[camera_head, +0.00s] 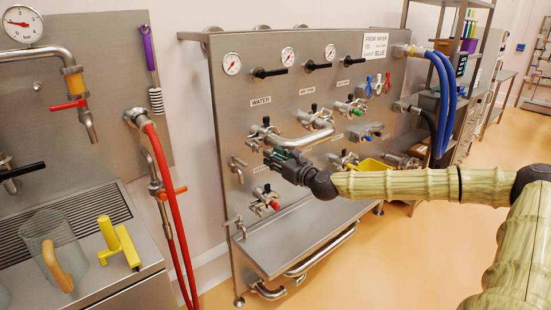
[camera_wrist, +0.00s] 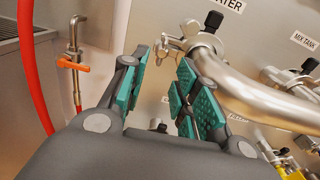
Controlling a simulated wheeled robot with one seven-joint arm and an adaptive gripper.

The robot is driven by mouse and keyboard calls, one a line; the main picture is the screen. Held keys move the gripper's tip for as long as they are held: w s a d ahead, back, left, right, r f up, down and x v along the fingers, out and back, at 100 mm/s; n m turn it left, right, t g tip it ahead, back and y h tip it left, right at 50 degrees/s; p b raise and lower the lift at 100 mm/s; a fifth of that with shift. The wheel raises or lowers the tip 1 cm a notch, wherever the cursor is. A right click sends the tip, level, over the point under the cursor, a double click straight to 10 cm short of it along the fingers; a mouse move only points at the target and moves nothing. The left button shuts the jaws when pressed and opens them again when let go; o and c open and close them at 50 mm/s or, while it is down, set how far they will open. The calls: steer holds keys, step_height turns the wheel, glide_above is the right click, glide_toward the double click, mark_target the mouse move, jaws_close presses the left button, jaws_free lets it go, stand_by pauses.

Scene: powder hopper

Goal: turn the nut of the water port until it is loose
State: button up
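The water port (camera_head: 262,132) is on the steel panel under the "WATER" label, with a bent steel pipe (camera_head: 305,138) running right from it. Its clamp has a small black nut (camera_wrist: 214,20), seen at the top of the wrist view; in the head view the nut (camera_head: 266,120) is a small dark knob. My gripper (camera_head: 272,157) is in front of the panel, just below the port and pipe. In the wrist view my gripper (camera_wrist: 168,85) has its teal-padded fingers apart, with nothing seen between them. The nut lies above and right of the fingertips, apart from them.
Other clamped ports, including one under "MIX TANK" (camera_wrist: 302,40), crowd the panel to the right. A red hose (camera_head: 170,200) and an orange-handled valve (camera_wrist: 72,65) are at the left. A steel shelf (camera_head: 290,235) juts out below. Blue hoses (camera_head: 446,95) hang at the right.

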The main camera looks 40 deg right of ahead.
mark_target(260, 148)
steer(key=w+b, duration=0.1)
steer(key=w, duration=0.1)
steer(key=w+b, duration=0.1)
steer(key=w, duration=0.1)
steer(key=w+b, duration=0.2)
steer(key=shift+a+f, duration=0.1)
steer(key=shift+f, duration=0.15)
steer(key=w+b, duration=0.2)
steer(key=shift+w+r+b, duration=0.1)
steer(key=shift+w+b, duration=0.1)
steer(key=shift+b, duration=0.2)
steer(key=shift+w+a+r, duration=0.1)
steer(key=shift+w+r, duration=0.1)
steer(key=shift+w, duration=0.05)
steer(key=shift+c, duration=0.4)
jaws_close()
